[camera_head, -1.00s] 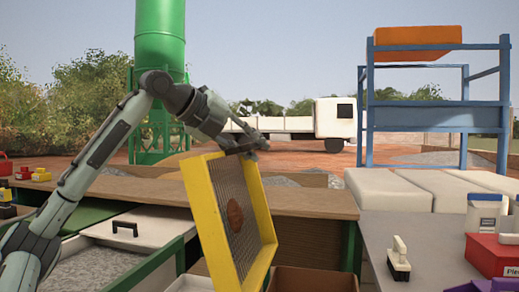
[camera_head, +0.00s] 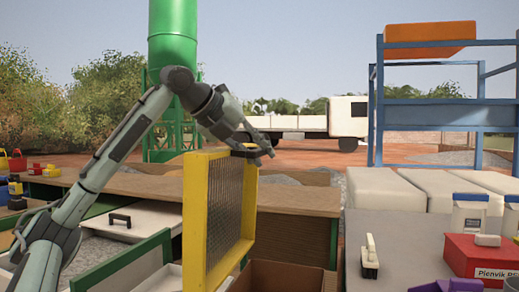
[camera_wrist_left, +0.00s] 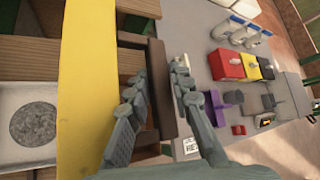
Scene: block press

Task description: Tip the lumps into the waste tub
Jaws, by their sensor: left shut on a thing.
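My left gripper (camera_head: 258,148) is shut on the dark handle at the top of a yellow-framed sieve (camera_head: 193,220). The sieve stands nearly upright in the air, its grey mesh (camera_head: 226,212) facing sideways. No lump shows on the visible part of the mesh. In the left wrist view my left gripper (camera_wrist_left: 158,85) has its fingers on either side of the brown handle bar (camera_wrist_left: 161,100), with the yellow frame (camera_wrist_left: 72,85) to the left. My right gripper is out of view.
A wooden bench (camera_head: 300,197) runs behind. On the right grey table stand a brush (camera_head: 370,258), a red box (camera_head: 478,258) and white jars (camera_head: 468,213). A white tray (camera_wrist_left: 15,100) holds a round grey heap.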

